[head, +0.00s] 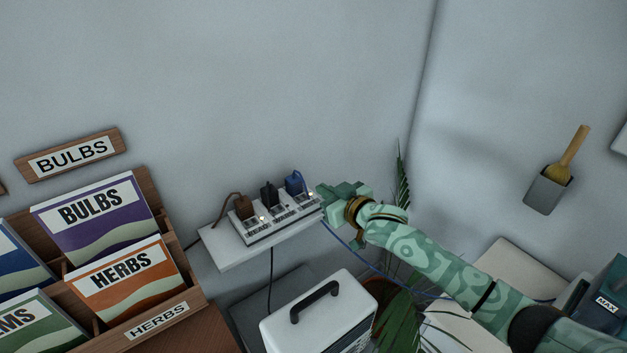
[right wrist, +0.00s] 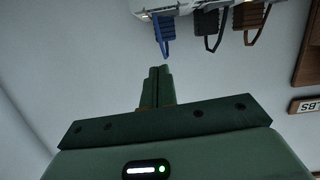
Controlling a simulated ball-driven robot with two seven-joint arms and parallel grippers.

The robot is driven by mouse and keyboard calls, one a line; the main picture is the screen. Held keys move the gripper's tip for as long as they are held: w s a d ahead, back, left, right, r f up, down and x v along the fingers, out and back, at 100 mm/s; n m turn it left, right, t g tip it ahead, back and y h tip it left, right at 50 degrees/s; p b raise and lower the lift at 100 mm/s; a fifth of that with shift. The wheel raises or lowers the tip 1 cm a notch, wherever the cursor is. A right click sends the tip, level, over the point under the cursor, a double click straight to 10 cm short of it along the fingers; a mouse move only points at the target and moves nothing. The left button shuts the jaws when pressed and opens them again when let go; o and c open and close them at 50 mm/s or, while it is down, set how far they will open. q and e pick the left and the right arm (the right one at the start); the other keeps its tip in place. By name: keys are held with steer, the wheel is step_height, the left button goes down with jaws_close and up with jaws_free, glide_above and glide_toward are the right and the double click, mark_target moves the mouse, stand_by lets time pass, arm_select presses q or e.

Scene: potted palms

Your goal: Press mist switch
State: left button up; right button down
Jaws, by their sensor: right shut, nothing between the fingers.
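A white power strip (head: 283,223) lies on a small wall shelf. A brown plug (head: 243,207), a black plug (head: 268,194) and a blue plug (head: 294,182) stand in it, with small switches and labels beside them. Glowing spots show near the brown and blue plugs. My green right gripper (head: 322,191) is shut and empty at the strip's right end, beside the blue plug. In the right wrist view its closed fingers (right wrist: 158,74) point toward the blue plug (right wrist: 165,33); contact cannot be told.
The shelf (head: 223,250) juts from the wall. A white box with a black handle (head: 331,312) stands below it, with palm leaves (head: 399,322) beside it. A wooden seed-packet rack (head: 168,314) is at the left. The wall above the strip is clear.

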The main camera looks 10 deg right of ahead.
steer(key=shift+p+v, duration=0.35)
steer(key=shift+v, duration=1.65)
steer(key=shift+f, duration=0.1)
